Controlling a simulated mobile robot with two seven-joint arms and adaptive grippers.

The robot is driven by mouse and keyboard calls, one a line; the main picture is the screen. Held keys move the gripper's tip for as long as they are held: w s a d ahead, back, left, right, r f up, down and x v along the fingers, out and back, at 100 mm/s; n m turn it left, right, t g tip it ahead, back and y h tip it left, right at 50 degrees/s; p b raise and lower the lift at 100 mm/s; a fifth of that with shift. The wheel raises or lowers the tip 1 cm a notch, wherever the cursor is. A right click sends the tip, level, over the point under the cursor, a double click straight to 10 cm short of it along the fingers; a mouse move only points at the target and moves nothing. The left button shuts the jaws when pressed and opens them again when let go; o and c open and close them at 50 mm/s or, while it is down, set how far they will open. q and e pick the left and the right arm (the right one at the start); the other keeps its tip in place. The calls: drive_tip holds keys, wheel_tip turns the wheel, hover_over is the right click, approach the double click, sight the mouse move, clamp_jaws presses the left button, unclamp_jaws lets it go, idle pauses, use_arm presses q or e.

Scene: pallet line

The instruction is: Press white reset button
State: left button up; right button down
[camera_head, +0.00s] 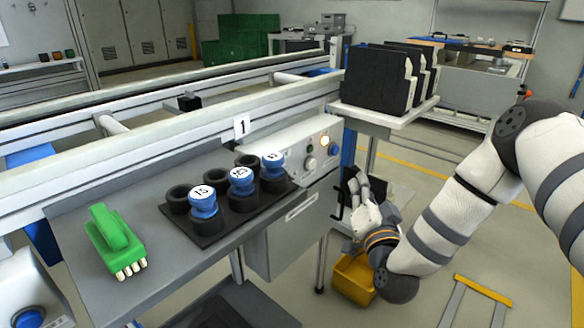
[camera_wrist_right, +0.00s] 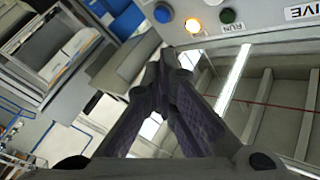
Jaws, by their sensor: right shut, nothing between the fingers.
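A pale control box (camera_head: 300,142) is fixed beside the conveyor rail in the head view. Its end has a glowing white button with an orange rim (camera_head: 324,140), a blue button (camera_head: 334,151) and a pale green round button (camera_head: 310,163). In the right wrist view, the lit button (camera_wrist_right: 193,25) is between the blue button (camera_wrist_right: 163,12) and a green one (camera_wrist_right: 227,15). My right gripper (camera_head: 356,182) is shut and empty, below and right of the box, apart from the buttons. Its fingertips (camera_wrist_right: 168,62) meet below the lit button in the wrist view. My left gripper is out of view.
A black rack (camera_head: 220,222) with blue-topped numbered pieces and a green brush (camera_head: 114,240) lie on the grey bench. Black panels (camera_head: 378,80) stand on a shelf behind my right gripper. A yellow bin (camera_head: 352,280) is on the floor below it.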

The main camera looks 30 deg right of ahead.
sight(312, 164)
drive_tip(key=shift+d+r, duration=0.15)
drive_tip(key=shift+r, duration=0.15)
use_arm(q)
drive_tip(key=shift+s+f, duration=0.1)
use_arm(e)
drive_tip(key=shift+w+f, duration=0.1)
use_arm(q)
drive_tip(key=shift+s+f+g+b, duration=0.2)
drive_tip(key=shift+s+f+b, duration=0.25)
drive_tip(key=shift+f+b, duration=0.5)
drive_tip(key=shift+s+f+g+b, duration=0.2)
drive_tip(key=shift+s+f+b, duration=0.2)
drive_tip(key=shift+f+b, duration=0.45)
use_arm(e)
drive_tip(key=w+a, duration=0.3)
drive_tip(key=w, duration=0.5)
drive_tip(key=shift+a, duration=0.2)
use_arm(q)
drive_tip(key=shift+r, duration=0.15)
use_arm(e)
drive_tip(key=shift+w, duration=0.15)
drive_tip(key=shift+w+a, duration=0.15)
drive_tip(key=shift+w, duration=0.1)
